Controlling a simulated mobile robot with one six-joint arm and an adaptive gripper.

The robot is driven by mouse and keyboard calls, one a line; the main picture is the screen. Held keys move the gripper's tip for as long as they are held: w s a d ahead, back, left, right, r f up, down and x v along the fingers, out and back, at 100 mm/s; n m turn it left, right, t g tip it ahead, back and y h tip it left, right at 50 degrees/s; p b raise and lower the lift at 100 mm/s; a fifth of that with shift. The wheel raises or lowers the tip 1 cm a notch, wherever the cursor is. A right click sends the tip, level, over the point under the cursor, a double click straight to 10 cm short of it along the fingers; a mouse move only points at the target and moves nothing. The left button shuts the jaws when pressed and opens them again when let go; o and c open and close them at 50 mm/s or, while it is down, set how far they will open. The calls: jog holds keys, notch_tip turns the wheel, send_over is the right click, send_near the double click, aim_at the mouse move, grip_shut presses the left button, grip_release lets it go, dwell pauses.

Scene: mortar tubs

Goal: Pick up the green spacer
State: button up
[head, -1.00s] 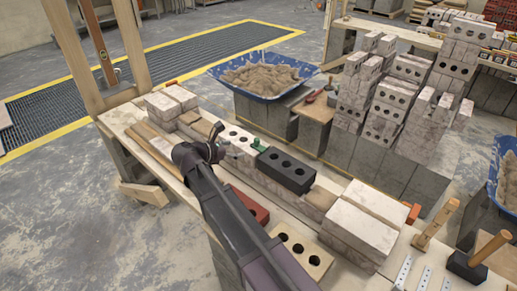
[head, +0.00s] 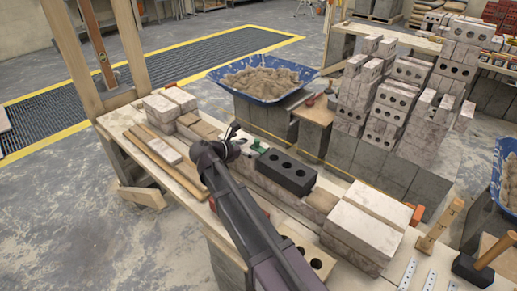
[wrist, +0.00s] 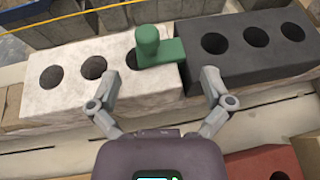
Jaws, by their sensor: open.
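The green spacer (wrist: 158,52) stands on the white holed brick (wrist: 65,85), at its right end beside the dark brick, in the wrist view. It has an upright rounded knob and a flat arm reaching right toward the dark brick. In the head view the green spacer (head: 260,146) shows just right of my gripper (head: 236,140). In the wrist view my gripper (wrist: 166,85) is open and empty, its fingers spread with the spacer ahead of and between them. The fingers do not appear to touch the spacer.
A dark holed brick (wrist: 255,45) adjoins the white one on the right. A red brick (wrist: 265,165) lies lower, near my gripper's right side. A blue mortar tub (head: 262,92) stands behind the bench. Pale blocks (head: 365,228) sit farther right on the row.

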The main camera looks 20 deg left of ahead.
jog(key=shift+b+x, duration=0.8)
jog(key=shift+x, duration=1.5)
jog(key=shift+a+f, duration=0.1)
jog(key=c, duration=1.1)
jog(key=shift+r, duration=0.2)
notch_tip(320, 180, up, 18)
jog(key=p, duration=1.8)
jog(key=shift+f, duration=0.2)
jog(key=shift+r, duration=0.1)
notch_tip(320, 180, up, 6)
jog(key=p, duration=0.6)
send_over(261, 147)
jog(key=s, duration=0.1)
jog(key=shift+s+a, duration=0.2)
jog(key=shift+a, duration=0.25)
